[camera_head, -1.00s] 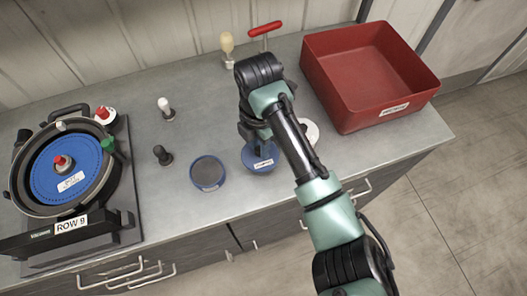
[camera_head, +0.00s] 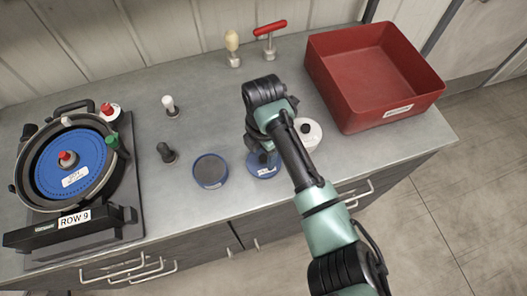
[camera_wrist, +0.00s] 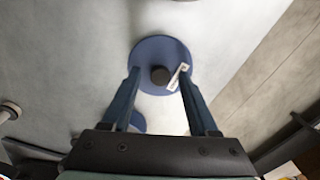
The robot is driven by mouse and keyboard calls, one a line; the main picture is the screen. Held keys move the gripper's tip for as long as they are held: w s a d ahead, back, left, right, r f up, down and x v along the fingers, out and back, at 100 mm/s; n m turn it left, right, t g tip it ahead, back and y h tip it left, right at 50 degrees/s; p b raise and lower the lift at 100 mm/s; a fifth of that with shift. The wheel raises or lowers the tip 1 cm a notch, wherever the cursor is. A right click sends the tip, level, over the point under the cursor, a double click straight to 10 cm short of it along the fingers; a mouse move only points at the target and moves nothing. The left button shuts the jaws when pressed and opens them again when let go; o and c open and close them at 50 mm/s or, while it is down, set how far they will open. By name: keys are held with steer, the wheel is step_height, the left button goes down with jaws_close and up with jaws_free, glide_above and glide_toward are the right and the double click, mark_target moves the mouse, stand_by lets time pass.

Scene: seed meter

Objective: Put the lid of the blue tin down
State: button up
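The blue lid (camera_head: 264,170), with a dark knob and a white label, lies on the bench to the right of the open blue tin (camera_head: 210,171). My gripper (camera_head: 262,151) is directly over the lid and hides part of it in the head view. In the wrist view the lid (camera_wrist: 150,53) is beyond my gripper (camera_wrist: 160,72), with its knob between the two spread fingers. Both fingers stand apart from the knob, so the gripper is open. A blue shape behind the left finger is mostly hidden.
A white lidded tin (camera_head: 311,139) stands close to the right of my gripper. A red bin (camera_head: 420,98) is at the back right. The seed meter (camera_head: 107,200) is at the left. Several handled tools stand along the back and middle. The bench's front edge is close to the lid.

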step_height(320, 180, up, 12)
steer(key=w+a+r+m+t+y, duration=0.35)
steer(key=w+a+r+t, duration=0.25)
steer(key=w+a+r, duration=0.3)
step_height(320, 180, up, 44)
steer(key=m+t+h, duration=0.4)
steer(key=m+t, duration=1.7)
steer(key=m, duration=0.1)
glide_above(264, 158)
steer(key=s, duration=0.7)
steer(key=shift+s+f+y+b, duration=0.1)
steer(key=shift+f+y+b, duration=0.15)
steer(key=shift+b, duration=0.1)
steer(key=shift+a, duration=0.1)
